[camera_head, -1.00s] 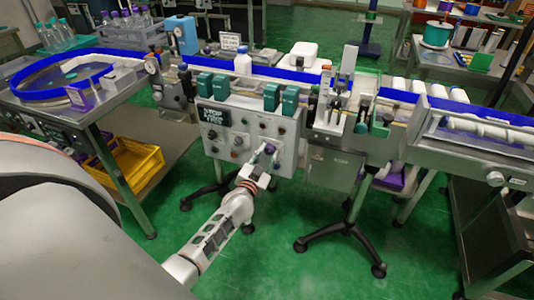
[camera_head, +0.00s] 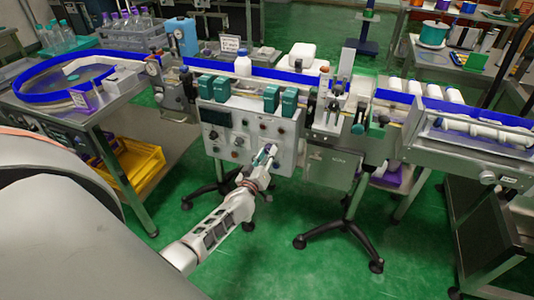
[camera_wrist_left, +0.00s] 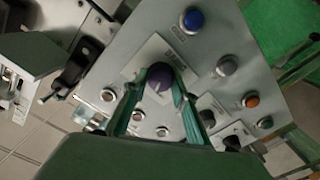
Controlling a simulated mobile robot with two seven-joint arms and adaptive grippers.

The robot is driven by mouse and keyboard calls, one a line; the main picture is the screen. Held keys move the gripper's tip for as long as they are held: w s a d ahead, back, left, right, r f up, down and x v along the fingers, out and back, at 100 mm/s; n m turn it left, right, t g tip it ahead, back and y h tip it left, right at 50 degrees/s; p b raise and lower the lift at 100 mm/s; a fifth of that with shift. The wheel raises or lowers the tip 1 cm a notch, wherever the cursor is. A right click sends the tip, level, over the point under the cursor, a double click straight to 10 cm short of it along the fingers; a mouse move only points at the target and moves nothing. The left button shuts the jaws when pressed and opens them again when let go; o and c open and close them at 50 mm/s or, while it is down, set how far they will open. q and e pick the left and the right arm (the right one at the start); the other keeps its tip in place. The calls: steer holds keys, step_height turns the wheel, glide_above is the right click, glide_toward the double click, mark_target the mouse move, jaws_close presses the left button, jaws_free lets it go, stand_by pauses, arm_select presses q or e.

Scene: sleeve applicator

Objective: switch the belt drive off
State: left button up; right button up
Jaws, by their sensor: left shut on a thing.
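My left gripper (camera_head: 267,153) is at the panel's lower right. The green fingers of my left gripper (camera_wrist_left: 160,85) are shut on this knob, one on each side. My right gripper is not in view.
In the left wrist view, a blue button (camera_wrist_left: 192,20), a grey button (camera_wrist_left: 227,65) and an orange button (camera_wrist_left: 251,101) lie close by. Green blocks (camera_head: 271,99) stand above the panel, near a white bottle (camera_head: 243,64) on the conveyor. Green floor is open in front.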

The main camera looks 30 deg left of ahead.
arm_select(q)
steer(key=n, duration=0.4)
steer(key=shift+f+n, duration=0.1)
steer(key=shift+n, duration=0.3)
stand_by(0.4)
steer(key=o, duration=1.1)
steer(key=v, duration=1.2)
steer(key=shift+s, duration=0.1)
